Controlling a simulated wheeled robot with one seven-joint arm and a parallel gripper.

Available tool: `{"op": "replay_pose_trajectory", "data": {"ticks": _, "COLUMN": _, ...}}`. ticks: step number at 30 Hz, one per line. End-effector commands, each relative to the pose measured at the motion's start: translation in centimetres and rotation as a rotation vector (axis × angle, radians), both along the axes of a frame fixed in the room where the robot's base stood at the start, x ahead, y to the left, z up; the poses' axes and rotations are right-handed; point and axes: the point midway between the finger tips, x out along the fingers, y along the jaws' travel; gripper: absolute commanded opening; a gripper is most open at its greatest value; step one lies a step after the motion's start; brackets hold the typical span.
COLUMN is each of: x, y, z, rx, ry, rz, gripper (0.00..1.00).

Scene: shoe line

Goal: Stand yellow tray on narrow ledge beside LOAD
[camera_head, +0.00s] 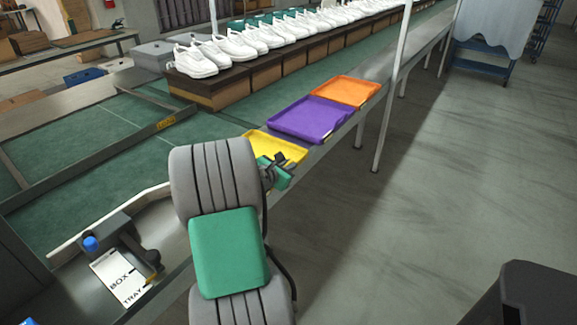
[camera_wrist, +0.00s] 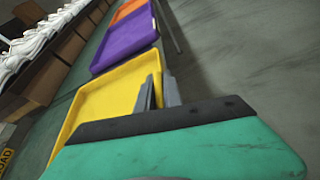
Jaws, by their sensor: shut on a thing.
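The yellow tray (camera_head: 272,145) is shallow and rimmed, and lies nearly level at the narrow metal ledge (camera_head: 370,67) along the line's right edge. It is across the green belt from the yellow LOAD label (camera_head: 166,123). My gripper (camera_head: 277,165) is shut on the tray's near right rim, with my arm hiding part of the tray. In the wrist view the fingers (camera_wrist: 158,92) cross that rim and the yellow tray (camera_wrist: 108,97) fills the middle left. I cannot tell whether its underside touches the ledge.
A purple tray (camera_head: 312,118) and an orange tray (camera_head: 346,91) lie farther along the ledge. A white post (camera_head: 388,100) rises past the orange tray. A BOX/TRAY card (camera_head: 122,278) lies at lower left.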

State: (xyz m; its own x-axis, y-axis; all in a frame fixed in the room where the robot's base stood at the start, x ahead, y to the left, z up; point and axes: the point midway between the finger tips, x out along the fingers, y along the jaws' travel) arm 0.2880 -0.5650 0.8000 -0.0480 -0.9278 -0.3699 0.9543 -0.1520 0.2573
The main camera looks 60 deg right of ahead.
Motion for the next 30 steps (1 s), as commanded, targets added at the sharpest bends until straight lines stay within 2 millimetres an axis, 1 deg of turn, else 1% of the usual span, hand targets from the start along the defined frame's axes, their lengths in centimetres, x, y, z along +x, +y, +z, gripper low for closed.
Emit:
{"op": "replay_pose_trajectory", "data": {"ticks": 1, "x": 0.0, "y": 0.0, "z": -0.1, "rx": 0.0, "ry": 0.0, "rz": 0.0, "gripper": 0.13}}
{"op": "replay_pose_trajectory", "data": {"ticks": 8, "x": 0.0, "y": 0.0, "z": 0.0, "rx": 0.0, "ry": 0.0, "rz": 0.0, "gripper": 0.32}}
{"op": "replay_pose_trajectory", "data": {"ticks": 14, "x": 0.0, "y": 0.0, "z": 0.0, "rx": 0.0, "ry": 0.0, "rz": 0.0, "gripper": 0.33}}
{"op": "replay_pose_trajectory", "data": {"ticks": 17, "x": 0.0, "y": 0.0, "z": 0.4, "rx": 0.0, "ry": -0.001, "rz": 0.0, "gripper": 0.33}}
{"op": "replay_pose_trajectory", "data": {"ticks": 20, "x": 0.2, "y": 1.3, "z": 0.9, "rx": -0.001, "ry": -0.001, "rz": 0.002, "gripper": 0.33}}
{"op": "replay_pose_trajectory", "data": {"ticks": 23, "x": 0.4, "y": 3.5, "z": 1.9, "rx": -0.001, "ry": -0.001, "rz": 0.005, "gripper": 0.33}}
{"op": "replay_pose_trajectory", "data": {"ticks": 27, "x": 0.6, "y": 7.0, "z": 3.3, "rx": -0.001, "ry": 0.0, "rz": 0.006, "gripper": 0.33}}
{"op": "replay_pose_trajectory", "data": {"ticks": 30, "x": 0.6, "y": 9.1, "z": 4.1, "rx": 0.0, "ry": -0.001, "rz": 0.005, "gripper": 0.33}}
